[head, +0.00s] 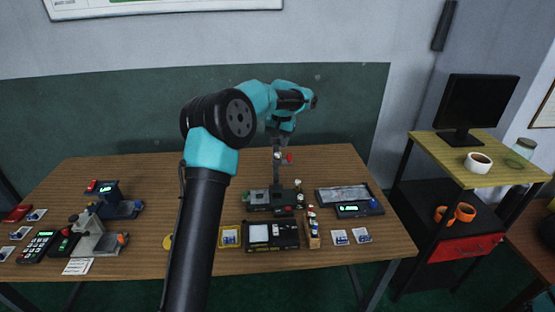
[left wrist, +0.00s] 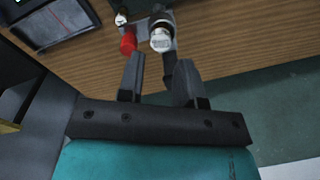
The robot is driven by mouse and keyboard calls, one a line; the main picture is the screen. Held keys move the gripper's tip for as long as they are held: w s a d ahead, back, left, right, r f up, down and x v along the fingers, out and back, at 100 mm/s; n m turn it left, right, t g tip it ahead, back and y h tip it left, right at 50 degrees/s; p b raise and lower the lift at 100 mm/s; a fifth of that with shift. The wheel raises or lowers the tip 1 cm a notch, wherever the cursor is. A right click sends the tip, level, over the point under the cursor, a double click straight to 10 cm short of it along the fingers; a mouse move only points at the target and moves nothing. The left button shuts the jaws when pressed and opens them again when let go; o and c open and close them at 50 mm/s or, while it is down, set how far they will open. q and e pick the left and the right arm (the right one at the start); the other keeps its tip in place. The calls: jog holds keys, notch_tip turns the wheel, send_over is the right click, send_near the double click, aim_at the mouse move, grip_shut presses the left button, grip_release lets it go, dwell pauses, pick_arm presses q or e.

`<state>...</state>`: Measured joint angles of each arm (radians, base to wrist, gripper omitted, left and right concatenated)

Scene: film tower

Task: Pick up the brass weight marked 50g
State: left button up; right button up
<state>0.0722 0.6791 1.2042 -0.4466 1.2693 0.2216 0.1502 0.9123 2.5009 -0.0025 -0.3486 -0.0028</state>
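My left gripper (head: 278,138) reaches over the back middle of the table, pointing down above a grey bench device (head: 262,197) with an upright post (head: 277,172). In the left wrist view the two dark fingers (left wrist: 158,62) stand apart with nothing between them. Just beyond their tips is a round silvery knob-like piece (left wrist: 160,40) with a pale marked top, too small to read. A red knob (left wrist: 128,42) is beside it. Small capped pieces (head: 311,212) stand near a wooden rack (head: 313,238). I cannot make out a 50g mark. My right gripper is out of view.
A black instrument (head: 271,235) and a yellow tray (head: 230,246) are at the front. A flat tray (head: 343,194) with a green display is at the right. Several instruments crowd the left end. A shelf with a monitor (head: 477,102) stands to the right. The table's back left is clear.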

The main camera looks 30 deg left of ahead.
aim_at(278, 153)
pick_arm(q)
jog(key=shift+f, duration=0.15)
jog(key=shift+a+f, duration=0.15)
jog(key=shift+f, duration=1.15)
jog(key=shift+a+f, duration=0.15)
jog(key=shift+f, duration=1.1)
jog(key=c, duration=0.6)
